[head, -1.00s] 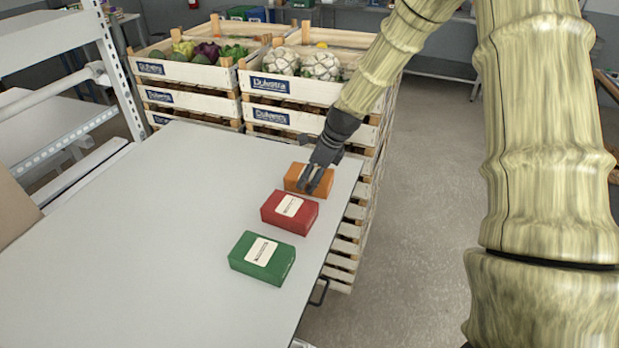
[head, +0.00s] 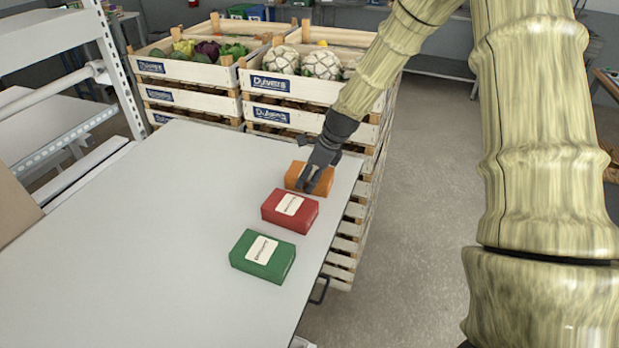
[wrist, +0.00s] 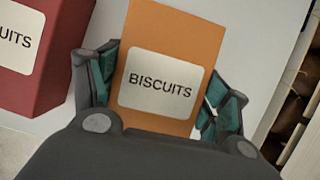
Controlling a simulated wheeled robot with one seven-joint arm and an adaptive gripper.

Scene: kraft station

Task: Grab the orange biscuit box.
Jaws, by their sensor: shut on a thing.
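The orange biscuit box (head: 327,187) lies at the far right corner of the table, beyond the red box. In the wrist view the orange box (wrist: 172,35) sits between the two fingers, its white label reading BISCUITS. The box appears to rest on the table still. My fingers hide part of its top in the head view.
A red box (head: 289,211) lies just nearer, and a green box (head: 263,256) nearer still. Stacked vegetable crates (head: 290,88) stand right behind the table (head: 130,240). A white shelf rack (head: 50,42) is at the left. The table's left and middle are clear.

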